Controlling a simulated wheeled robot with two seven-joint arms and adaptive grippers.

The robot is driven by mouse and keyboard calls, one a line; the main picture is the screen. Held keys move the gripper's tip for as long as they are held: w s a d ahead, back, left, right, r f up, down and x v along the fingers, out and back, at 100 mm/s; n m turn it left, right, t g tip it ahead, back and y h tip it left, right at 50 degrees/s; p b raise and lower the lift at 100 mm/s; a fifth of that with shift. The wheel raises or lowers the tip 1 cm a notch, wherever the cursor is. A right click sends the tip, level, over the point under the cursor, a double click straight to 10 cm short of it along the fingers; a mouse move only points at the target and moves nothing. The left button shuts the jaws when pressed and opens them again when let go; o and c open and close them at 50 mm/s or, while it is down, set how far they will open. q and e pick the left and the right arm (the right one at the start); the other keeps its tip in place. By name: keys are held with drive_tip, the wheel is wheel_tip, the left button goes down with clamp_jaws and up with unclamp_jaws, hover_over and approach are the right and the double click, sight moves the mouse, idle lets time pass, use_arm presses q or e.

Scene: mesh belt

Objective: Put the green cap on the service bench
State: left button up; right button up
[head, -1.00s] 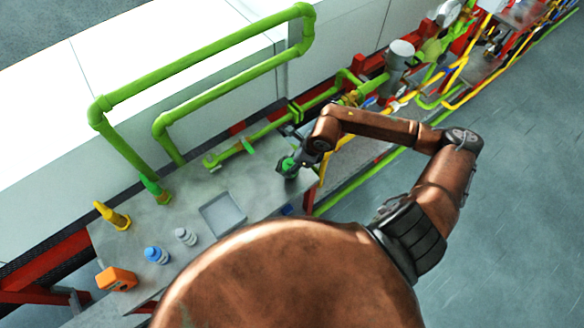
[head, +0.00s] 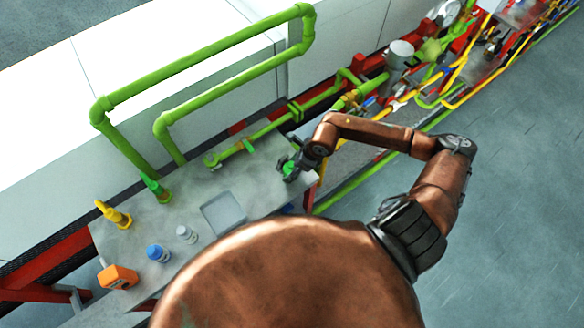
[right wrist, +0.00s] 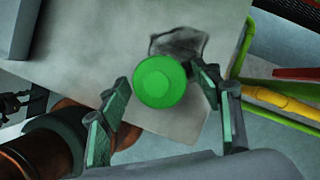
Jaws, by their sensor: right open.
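The green cap (right wrist: 159,82) is a round bright green disc with a raised middle in the right wrist view. It lies between the fingers of my right gripper (right wrist: 168,93), over the grey service bench (right wrist: 95,50) near its corner. In the head view the cap (head: 289,168) is partly hidden by the gripper (head: 287,171) at the right end of the bench (head: 185,210). The gripper is open around the cap; I cannot tell whether the cap touches the bench. My left gripper is not in the head view.
On the bench are a shallow grey tray (head: 224,212), a white-capped bottle (head: 187,234), a blue-capped bottle (head: 158,253), an orange box (head: 117,277) and a yellow fitting (head: 113,214). Green pipes (head: 205,65) rise behind. The bench between tray and gripper is clear.

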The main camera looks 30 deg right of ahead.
drive_tip(key=shift+r, duration=0.15)
drive_tip(key=b+v, duration=0.1)
drive_tip(key=v, duration=1.1)
